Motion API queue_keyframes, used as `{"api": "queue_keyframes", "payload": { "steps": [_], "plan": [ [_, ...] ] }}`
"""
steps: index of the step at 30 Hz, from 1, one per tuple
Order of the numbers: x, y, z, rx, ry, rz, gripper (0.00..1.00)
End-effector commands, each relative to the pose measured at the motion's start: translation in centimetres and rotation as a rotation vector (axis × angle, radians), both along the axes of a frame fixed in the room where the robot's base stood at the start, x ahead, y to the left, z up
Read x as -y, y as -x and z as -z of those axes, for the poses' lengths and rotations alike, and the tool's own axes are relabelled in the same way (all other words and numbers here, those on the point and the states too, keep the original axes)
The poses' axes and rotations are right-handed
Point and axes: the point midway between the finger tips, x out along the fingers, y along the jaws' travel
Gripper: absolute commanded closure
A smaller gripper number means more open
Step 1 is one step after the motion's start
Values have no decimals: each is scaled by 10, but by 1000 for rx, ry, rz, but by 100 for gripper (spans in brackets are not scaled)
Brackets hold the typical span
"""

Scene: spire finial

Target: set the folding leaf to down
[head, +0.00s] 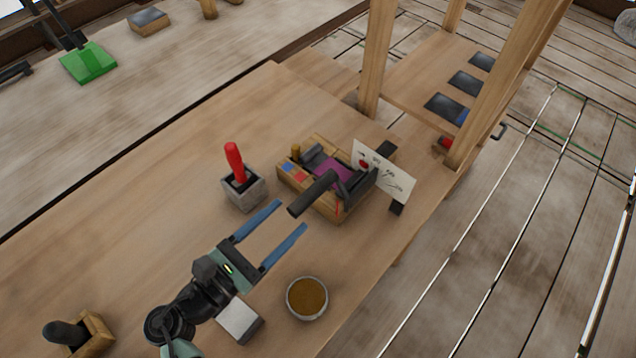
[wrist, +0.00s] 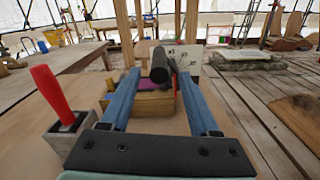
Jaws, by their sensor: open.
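My gripper (head: 292,216) is open, its two blue fingers wide apart above the workbench (head: 150,215). The fingertips point at the near end of a dark cylindrical bar (head: 314,193), which sticks out from a wooden box (head: 340,215) with coloured squares and a purple patch. In the wrist view the bar's round end (wrist: 159,74) shows between the fingertips; I cannot tell whether they touch it. No part is plainly marked as the folding leaf, and I cannot tell its position. A flat wooden panel with dark pads (head: 407,82) lies between posts at the upper right.
A grey holder with a red handle (head: 236,165) stands left of the box. A bowl of brown stuff (head: 307,298) and a pale block (head: 239,318) stand nearer. A white card with drawings (head: 384,172) stands behind the box. Wooden posts (head: 378,60) rise beyond.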

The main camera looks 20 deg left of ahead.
Motion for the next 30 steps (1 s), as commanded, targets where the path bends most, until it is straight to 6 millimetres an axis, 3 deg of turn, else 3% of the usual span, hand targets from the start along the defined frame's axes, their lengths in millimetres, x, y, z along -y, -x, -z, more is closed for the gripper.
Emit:
{"api": "queue_keyframes", "payload": {
  "steps": [6, 12, 25, 30],
  "plan": [
    [17, -45, -2, 0, -3, 4, 38],
    [26, -71, -1, 0, -3, 3, 38],
    [30, -81, 0, -1, -4, 1, 38],
    [30, -81, 0, -1, -4, 1, 67]
  ]
}}
